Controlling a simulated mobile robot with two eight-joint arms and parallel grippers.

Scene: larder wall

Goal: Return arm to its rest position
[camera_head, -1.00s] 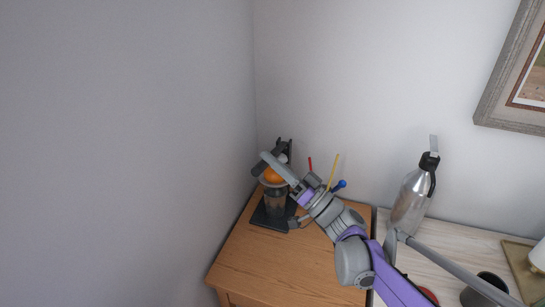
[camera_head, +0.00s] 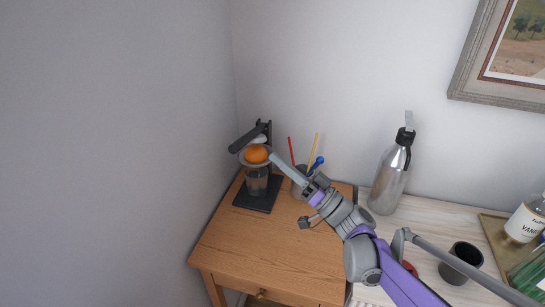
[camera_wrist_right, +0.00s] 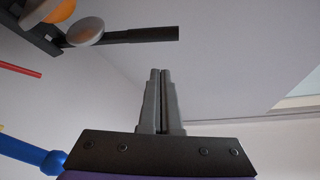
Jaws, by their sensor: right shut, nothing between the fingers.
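My right arm comes in from the lower right in the head view. Its right gripper (camera_head: 273,156) is shut and empty, just right of the juicer in the picture. It also shows in the right wrist view (camera_wrist_right: 159,72), fingers together with nothing between them. My left gripper is out of view.
The black juicer (camera_head: 262,134) holds an orange (camera_head: 256,153) above a glass (camera_head: 257,181) on the wooden cabinet (camera_head: 265,252). A holder (camera_head: 298,186) with coloured utensils stands close by the arm, partly hidden. A metal bottle (camera_head: 389,180) and a dark cup (camera_head: 461,262) stand to the right.

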